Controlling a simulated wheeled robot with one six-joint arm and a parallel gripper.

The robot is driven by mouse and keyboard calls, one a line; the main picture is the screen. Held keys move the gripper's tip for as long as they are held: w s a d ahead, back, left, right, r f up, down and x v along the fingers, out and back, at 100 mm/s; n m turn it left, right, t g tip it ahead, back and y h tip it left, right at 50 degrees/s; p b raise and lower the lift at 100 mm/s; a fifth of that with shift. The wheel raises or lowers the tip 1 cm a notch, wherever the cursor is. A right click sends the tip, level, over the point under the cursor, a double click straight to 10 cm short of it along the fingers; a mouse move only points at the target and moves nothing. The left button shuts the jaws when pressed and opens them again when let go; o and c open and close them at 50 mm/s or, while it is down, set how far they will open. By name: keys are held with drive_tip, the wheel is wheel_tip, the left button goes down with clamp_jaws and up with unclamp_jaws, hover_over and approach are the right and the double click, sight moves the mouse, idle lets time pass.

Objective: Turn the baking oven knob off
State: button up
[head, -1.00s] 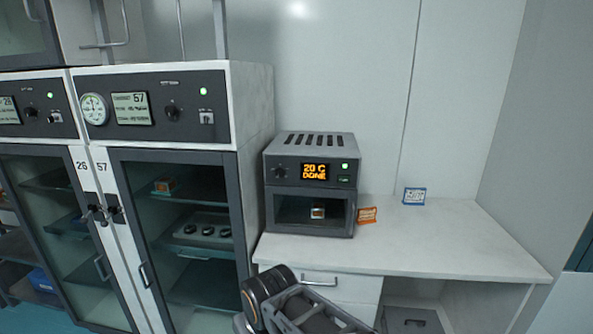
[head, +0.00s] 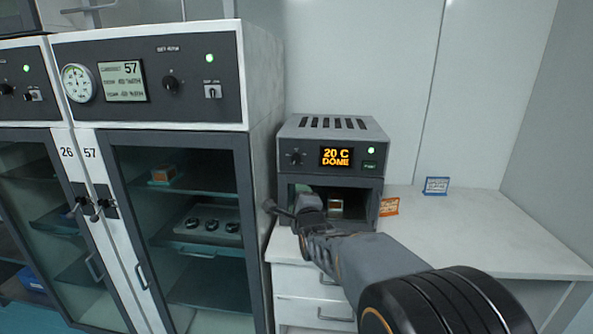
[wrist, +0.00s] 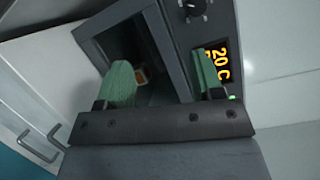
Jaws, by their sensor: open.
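The baking oven (head: 333,130) is a small grey box on the white counter, with an orange display reading "20 C DONE". Its dark knob (head: 296,157) sits left of the display, with a small white mark whose exact angle is hard to read. The knob also shows at the top of the wrist view (wrist: 190,8), where the oven appears rotated. My gripper (head: 286,199) is open and empty in front of the oven's lower left part, below the knob and apart from it. Its two green fingers (wrist: 164,78) face the oven's window area.
A small boxed item (head: 335,206) shows in the oven chamber. A tall cabinet marked 57 (head: 145,80) stands close on the left.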

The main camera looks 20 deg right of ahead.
sight(296, 160)
drive_tip(key=w+d+r+m+t+p, duration=0.1)
drive_tip(key=w, duration=0.4)
drive_tip(key=w+d+r+m+t+h+p, duration=0.1)
drive_tip(key=w+d+r+m, duration=0.1)
drive_tip(key=w, duration=0.3)
drive_tip(key=w+d+r+m+t, duration=0.1)
drive_tip(key=w+d+r+m, duration=0.1)
drive_tip(key=w, duration=0.3)
drive_tip(key=shift+d+p, duration=0.2)
drive_tip(key=shift+p, duration=0.2)
drive_tip(key=shift+s, duration=0.1)
drive_tip(key=c, duration=0.9)
